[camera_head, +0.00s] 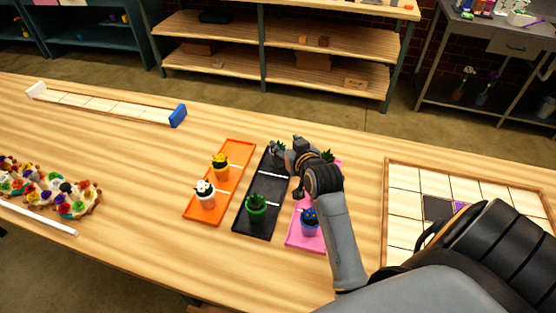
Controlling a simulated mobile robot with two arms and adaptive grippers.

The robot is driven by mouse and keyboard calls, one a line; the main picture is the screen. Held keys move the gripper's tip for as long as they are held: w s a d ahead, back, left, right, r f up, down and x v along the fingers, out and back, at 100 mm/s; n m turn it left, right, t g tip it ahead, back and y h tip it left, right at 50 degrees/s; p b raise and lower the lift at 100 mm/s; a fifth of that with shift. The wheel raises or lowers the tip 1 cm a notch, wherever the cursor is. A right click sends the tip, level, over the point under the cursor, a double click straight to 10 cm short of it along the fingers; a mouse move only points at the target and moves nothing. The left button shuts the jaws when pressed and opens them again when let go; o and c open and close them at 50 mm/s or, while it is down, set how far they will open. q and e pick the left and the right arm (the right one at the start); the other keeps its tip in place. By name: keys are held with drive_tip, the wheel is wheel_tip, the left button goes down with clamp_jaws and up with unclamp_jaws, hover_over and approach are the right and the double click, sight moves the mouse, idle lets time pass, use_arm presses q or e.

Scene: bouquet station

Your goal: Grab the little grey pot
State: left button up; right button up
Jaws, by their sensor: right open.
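My right gripper (285,153) reaches over the far end of the black tray (265,188), with its jaws open. A small dark grey shape with a bit of green, which looks like the little grey pot (278,150), is at the far end of that tray, right at the fingers. The gripper partly hides it, and I cannot tell whether the fingers touch it. A green pot with a cactus-like plant (256,208) stands at the near end of the same tray. My left gripper is not in view.
Left, an orange tray (192,214) holds a yellow pot (221,170) and a white pot (205,199). Right, a pink tray (298,243) holds a blue pot (309,228); my arm covers part of it. A tiled wooden frame (386,200) lies further right.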

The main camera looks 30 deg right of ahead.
sight(278, 143)
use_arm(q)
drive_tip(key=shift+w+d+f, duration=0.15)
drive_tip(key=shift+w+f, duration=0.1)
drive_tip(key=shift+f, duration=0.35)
use_arm(e)
drive_tip(key=shift+w+d+f, duration=0.3)
drive_tip(key=shift+w+f, duration=0.85)
drive_tip(key=shift+w, duration=0.05)
drive_tip(key=shift+w+d+f, duration=0.35)
drive_tip(key=shift+w+f, duration=0.8)
drive_tip(key=shift+w+d+f, duration=0.3)
drive_tip(key=shift+w+f, duration=0.85)
drive_tip(key=shift+w, duration=0.05)
clamp_jaws()
